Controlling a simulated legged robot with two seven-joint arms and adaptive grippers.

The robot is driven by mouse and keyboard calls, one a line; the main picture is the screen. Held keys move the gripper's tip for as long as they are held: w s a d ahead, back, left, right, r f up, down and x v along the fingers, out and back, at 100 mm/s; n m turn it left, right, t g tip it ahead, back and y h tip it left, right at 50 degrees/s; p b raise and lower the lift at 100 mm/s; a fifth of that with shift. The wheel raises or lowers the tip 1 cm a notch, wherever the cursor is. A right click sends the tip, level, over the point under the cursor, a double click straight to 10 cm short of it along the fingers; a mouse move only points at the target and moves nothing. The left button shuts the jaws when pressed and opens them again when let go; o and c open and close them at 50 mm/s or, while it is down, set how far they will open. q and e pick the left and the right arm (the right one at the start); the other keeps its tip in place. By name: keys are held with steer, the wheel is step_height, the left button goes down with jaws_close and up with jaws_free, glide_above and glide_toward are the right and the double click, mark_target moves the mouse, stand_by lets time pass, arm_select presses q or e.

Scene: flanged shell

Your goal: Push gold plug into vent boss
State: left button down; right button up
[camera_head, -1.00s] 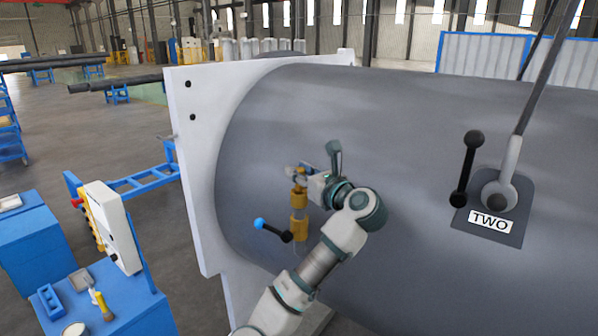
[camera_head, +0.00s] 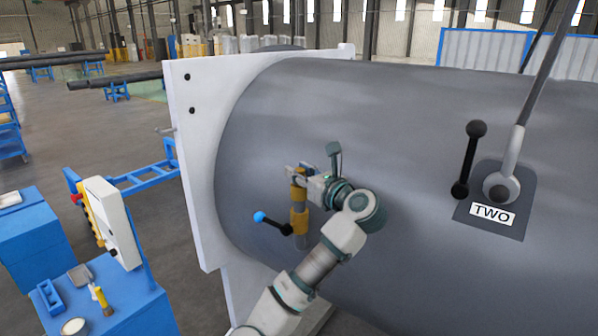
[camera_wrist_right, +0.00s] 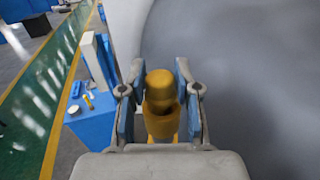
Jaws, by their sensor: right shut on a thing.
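The gold plug (camera_wrist_right: 159,86) is upright between the two fingers of my right gripper (camera_wrist_right: 160,95), which is shut on it. In the head view, my right gripper (camera_head: 299,173) is at the side of the grey shell, with the plug (camera_head: 299,192) showing below the fingers. The gold vent boss (camera_head: 299,221) is directly below the plug, in line with it. In the wrist view, gold also shows under the plug. I cannot tell how far the plug's lower end is inside the boss. My left gripper is not in view.
A valve lever with a blue knob (camera_head: 260,216) sticks out left of the boss. The white flange (camera_head: 198,160) is at the shell's left end. A black-knobbed lever (camera_head: 468,160) and a plate marked TWO (camera_head: 515,232) are at right. A blue bench (camera_head: 135,300) stands lower left.

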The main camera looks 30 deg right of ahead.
steer(key=shift+f+b, duration=0.35)
steer(key=shift+f, duration=0.35)
steer(key=o, duration=1.1)
steer(key=shift+o, duration=0.2)
steer(key=shift+s, duration=0.2)
steer(key=s+d, duration=0.1)
steer(key=s, duration=1)
steer(key=shift+s, duration=0.25)
